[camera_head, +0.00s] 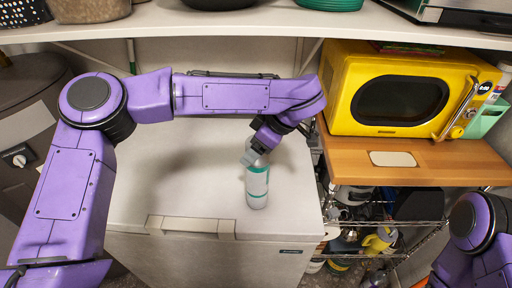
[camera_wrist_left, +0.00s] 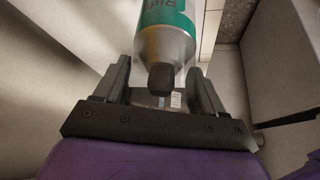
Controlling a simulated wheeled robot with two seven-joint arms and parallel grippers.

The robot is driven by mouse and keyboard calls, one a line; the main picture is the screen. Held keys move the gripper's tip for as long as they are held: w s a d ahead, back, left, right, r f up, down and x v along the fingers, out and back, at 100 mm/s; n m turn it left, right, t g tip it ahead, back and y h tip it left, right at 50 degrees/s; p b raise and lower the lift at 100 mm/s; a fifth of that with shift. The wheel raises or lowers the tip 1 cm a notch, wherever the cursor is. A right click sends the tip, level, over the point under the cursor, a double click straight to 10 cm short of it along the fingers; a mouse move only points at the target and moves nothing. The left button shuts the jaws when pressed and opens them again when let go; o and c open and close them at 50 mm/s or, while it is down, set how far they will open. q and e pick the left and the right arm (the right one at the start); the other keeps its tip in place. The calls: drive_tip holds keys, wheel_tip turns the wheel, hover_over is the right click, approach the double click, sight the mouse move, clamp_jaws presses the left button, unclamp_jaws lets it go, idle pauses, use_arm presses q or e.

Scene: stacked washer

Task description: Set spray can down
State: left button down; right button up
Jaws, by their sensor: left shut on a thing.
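The spray can (camera_head: 257,184) is a white and green cylinder, upright over the right part of the white chest freezer's lid (camera_head: 185,185). My left gripper (camera_head: 254,152) reaches it from above and is shut on its upper part. In the left wrist view the can (camera_wrist_left: 168,30) shows its green label and dark cap between the two fingers of the left gripper (camera_wrist_left: 160,88). I cannot tell whether the can's base touches the lid. Of my right arm only a purple part shows at the lower right; its gripper is out of view.
A yellow microwave (camera_head: 400,92) stands on a wooden shelf (camera_head: 430,160) to the right. Below it, a wire rack (camera_head: 385,220) holds bottles. A white shelf (camera_head: 250,20) with baskets runs above. The lid left of the can is clear.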

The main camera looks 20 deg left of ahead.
use_arm(q)
drive_tip(key=shift+f, duration=0.5)
drive_tip(key=shift+c, duration=0.5)
unclamp_jaws()
drive_tip(key=v, duration=1.2)
drive_tip(key=shift+b, duration=0.4)
